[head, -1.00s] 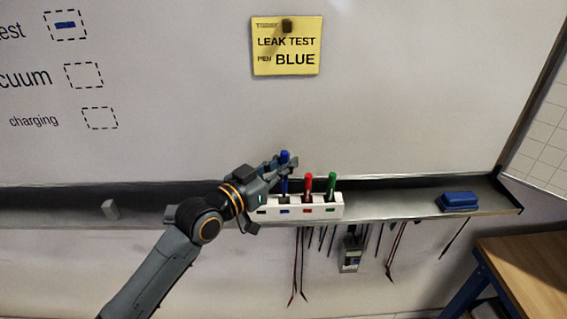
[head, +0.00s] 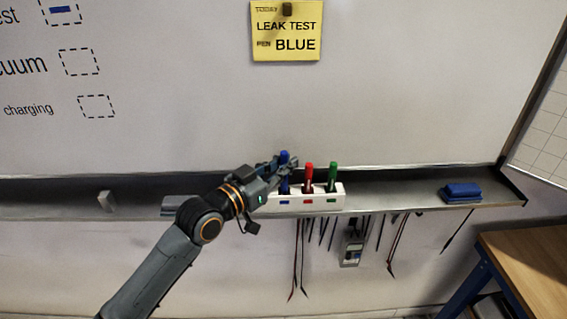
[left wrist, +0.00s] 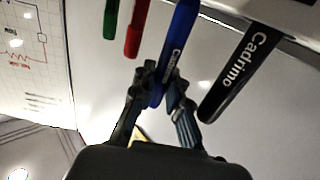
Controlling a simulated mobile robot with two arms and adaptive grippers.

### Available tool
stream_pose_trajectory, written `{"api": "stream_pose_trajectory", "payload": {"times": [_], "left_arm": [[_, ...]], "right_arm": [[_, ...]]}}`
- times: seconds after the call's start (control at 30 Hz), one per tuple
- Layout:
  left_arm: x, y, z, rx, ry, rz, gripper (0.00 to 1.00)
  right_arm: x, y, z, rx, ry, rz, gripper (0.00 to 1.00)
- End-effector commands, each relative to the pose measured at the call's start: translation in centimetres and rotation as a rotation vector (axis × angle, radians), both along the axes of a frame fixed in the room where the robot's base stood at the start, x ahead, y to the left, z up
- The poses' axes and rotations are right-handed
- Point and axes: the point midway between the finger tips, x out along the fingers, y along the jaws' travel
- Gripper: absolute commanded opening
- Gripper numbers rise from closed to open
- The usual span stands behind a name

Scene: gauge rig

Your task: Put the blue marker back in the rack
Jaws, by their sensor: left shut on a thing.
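The white rack (head: 325,200) sits on the whiteboard tray, with coloured labels on its front. My left gripper (head: 287,166) is shut on the blue marker (head: 284,157), which is upright over the blue-labelled slot. Its top stands higher than the red marker (head: 308,175) and the green marker (head: 332,174), both upright in the rack. I cannot tell how far its lower end is in the slot. In the left wrist view the blue marker (left wrist: 179,42) is between my fingers (left wrist: 160,85). A black marker (left wrist: 240,70) is close beside it; my gripper hides it in the head view. My right gripper is not in view.
A yellow note (head: 287,32) on the board reads "LEAK TEST PEN BLUE". A blue eraser (head: 462,191) lies at the tray's right end. A small grey block (head: 106,201) is on the left. Cables and a meter (head: 352,248) hang below.

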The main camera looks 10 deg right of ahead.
Motion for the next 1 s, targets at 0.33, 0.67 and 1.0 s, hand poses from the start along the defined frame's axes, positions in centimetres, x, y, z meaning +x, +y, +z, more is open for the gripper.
{"api": "stream_pose_trajectory", "payload": {"times": [0.33,0.67,1.0], "left_arm": [[0.00,0.01,-0.72,0.000,0.000,0.000,0.00],[0.00,0.01,-0.69,0.000,0.000,0.000,0.41],[-0.01,0.01,-0.70,0.000,0.000,0.000,0.67]], "right_arm": [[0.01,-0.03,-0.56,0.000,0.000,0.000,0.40],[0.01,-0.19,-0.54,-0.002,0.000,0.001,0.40],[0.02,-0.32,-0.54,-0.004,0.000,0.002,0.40]]}}
